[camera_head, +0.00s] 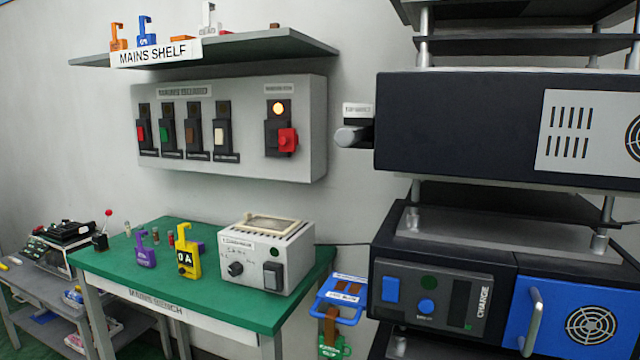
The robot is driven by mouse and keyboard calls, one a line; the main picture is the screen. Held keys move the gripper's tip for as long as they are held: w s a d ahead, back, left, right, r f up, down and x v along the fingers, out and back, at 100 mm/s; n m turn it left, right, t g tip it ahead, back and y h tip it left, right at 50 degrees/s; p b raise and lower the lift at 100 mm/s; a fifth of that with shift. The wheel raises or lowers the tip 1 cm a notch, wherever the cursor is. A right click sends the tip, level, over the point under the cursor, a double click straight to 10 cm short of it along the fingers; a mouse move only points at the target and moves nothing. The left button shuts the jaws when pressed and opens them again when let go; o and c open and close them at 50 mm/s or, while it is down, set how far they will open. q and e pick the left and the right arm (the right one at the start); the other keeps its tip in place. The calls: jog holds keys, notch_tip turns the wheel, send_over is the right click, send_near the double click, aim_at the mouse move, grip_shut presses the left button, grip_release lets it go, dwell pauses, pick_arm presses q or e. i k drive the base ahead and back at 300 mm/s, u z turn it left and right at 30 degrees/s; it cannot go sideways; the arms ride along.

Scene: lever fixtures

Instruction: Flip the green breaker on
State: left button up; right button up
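The green breaker (167,134) is in the grey breaker panel (240,172) on the wall, upper left of centre in the head view. It is second from the left in the row, a small green handle on a black plate. The handle sits around the middle to lower part of its plate. A red breaker (141,133) is left of it; a brown breaker (190,134) and a white breaker (219,138) are right of it. Neither gripper is in view.
The mains shelf (250,45) overhangs the panel and carries several padlocks. A green bench (130,262) below holds padlocks and a white box (266,254). A tall dark equipment rack (440,130) stands at right. The wall space before the panel looks clear.

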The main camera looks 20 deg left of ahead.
aim_at(163, 131)
jog(key=u, duration=1.35)
jog(key=k, duration=0.7)
jog(key=u, duration=0.35)
jog(key=i, duration=0.55)
jog(key=u, duration=0.9)
jog(key=i, duration=1.85)
jog(key=z, duration=1.2)
jog(key=i, duration=0.95)
jog(key=z, duration=0.9)
